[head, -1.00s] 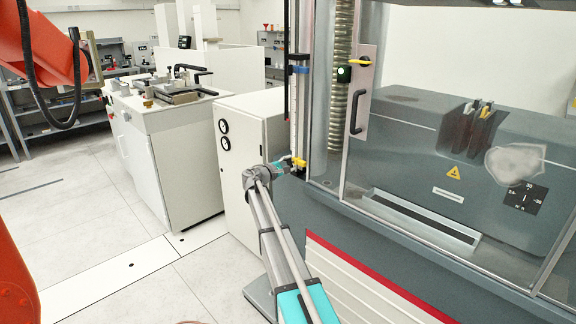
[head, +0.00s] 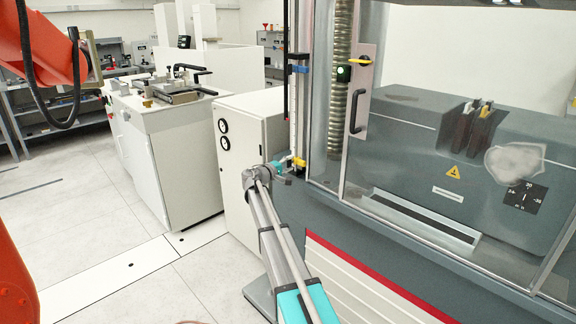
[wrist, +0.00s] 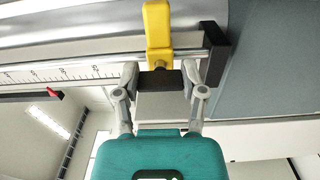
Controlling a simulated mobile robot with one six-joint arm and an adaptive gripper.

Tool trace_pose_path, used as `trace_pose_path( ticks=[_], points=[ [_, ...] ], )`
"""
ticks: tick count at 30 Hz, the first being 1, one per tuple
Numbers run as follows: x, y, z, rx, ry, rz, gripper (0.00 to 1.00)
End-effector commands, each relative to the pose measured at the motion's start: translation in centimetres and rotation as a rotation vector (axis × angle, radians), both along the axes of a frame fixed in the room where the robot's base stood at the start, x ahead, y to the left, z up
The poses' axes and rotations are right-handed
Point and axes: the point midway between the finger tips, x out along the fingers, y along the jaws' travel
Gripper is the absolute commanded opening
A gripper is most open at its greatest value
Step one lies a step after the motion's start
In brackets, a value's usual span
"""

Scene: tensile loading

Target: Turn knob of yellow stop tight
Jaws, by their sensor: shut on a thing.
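The yellow stop (wrist: 158,25) sits on a rail with a scale (wrist: 60,72) in the wrist view. Its dark knob (wrist: 160,80) lies between the two fingers of my gripper (wrist: 160,88), which is shut on it. In the head view the yellow stop (head: 299,161) is small, low on the upright scale at the machine's left edge. My gripper (head: 281,168) reaches it from the lower left. The far side of the knob is hidden.
A blue stop (head: 299,69) sits higher on the same scale. The machine's door with a black handle (head: 357,111) stands right of it. A white cabinet with gauges (head: 237,150) is close on the left. Open floor (head: 100,215) lies further left.

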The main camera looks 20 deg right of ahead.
Motion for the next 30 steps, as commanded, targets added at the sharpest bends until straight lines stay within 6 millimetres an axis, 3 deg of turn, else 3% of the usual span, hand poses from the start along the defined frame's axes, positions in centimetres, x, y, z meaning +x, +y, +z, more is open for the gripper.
trace_pose_path(
  ticks=[5,6,11,30],
  points=[
    [-0.2,-0.3,0.0,0.000,0.000,-0.008,0.06],
    [-0.2,-0.3,0.0,0.000,0.000,-0.008,0.57],
    [-0.1,-0.2,0.0,0.000,0.001,-0.005,0.87],
    [-0.4,0.9,0.0,0.000,0.001,0.001,0.89]
  ],
)
